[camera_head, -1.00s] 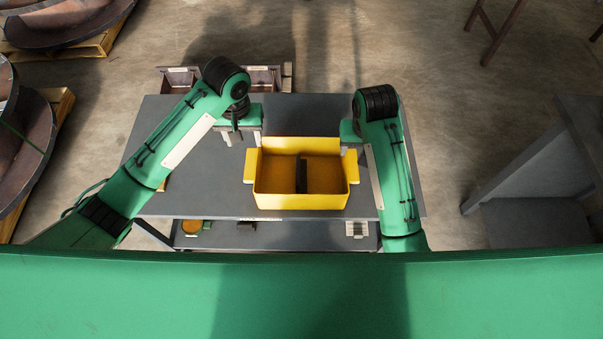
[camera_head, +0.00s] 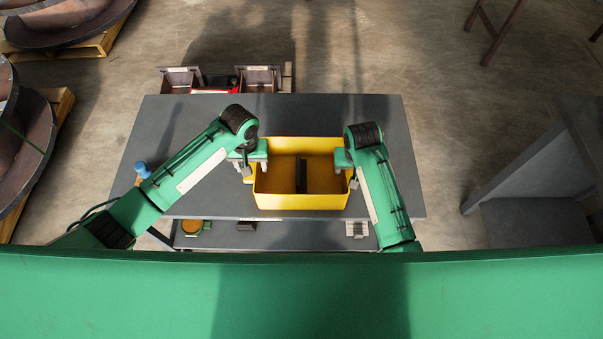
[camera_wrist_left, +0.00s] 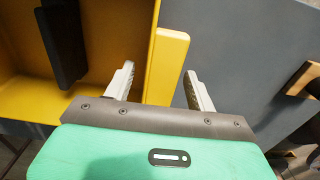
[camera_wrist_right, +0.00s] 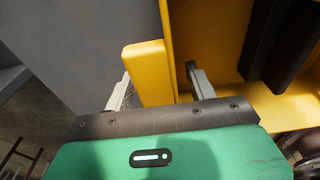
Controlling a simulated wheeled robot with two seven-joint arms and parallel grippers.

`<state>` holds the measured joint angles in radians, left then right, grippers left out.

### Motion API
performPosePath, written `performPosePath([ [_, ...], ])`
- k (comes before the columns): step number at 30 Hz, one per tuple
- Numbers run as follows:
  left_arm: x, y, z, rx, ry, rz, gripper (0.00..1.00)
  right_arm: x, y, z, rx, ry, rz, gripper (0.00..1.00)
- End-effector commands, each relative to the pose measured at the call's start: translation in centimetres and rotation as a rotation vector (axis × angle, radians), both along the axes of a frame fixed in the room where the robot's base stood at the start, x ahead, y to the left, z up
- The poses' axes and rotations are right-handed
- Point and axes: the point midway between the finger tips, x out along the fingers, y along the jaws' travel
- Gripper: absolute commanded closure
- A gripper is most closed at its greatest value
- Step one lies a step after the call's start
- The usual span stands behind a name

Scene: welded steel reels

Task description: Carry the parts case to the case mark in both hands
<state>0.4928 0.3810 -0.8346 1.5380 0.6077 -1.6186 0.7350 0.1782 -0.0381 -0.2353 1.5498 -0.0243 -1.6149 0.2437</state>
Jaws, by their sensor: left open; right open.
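The parts case (camera_head: 300,201) is a yellow open box with a dark piece standing inside, on the grey table near its front edge. My left gripper (camera_head: 246,171) is open at the case's left end. In the left wrist view its fingers (camera_wrist_left: 160,88) stand either side of the yellow end tab (camera_wrist_left: 167,62). My right gripper (camera_head: 352,176) is open at the right end. In the right wrist view its fingers (camera_wrist_right: 160,88) stand either side of the other tab (camera_wrist_right: 147,70). I cannot make out the case mark.
A blue-topped object (camera_head: 142,169) stands at the table's left edge, close to my left arm. The grey tabletop (camera_head: 330,112) is clear behind the case. Bins (camera_head: 257,79) stand beyond the table. A lower shelf (camera_head: 290,236) holds small items.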

Motion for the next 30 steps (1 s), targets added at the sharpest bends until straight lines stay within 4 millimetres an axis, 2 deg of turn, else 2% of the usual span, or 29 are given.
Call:
performPosePath([
  [6, -0.01, -0.01, 0.00, 0.000, 0.000, 0.000, 0.44, 0.00, 0.00, 0.00, 0.000, 0.000, 0.000, 0.44],
  [15, 0.00, -0.01, 0.03, 0.000, 0.000, 0.000, 1.00, 0.01, 0.00, 0.03, 0.000, 0.000, 0.000, 1.00],
  [30, 0.02, -0.01, 0.06, 0.000, 0.000, 0.000, 1.00, 0.01, 0.00, 0.05, 0.000, -0.001, 0.000, 1.00],
])
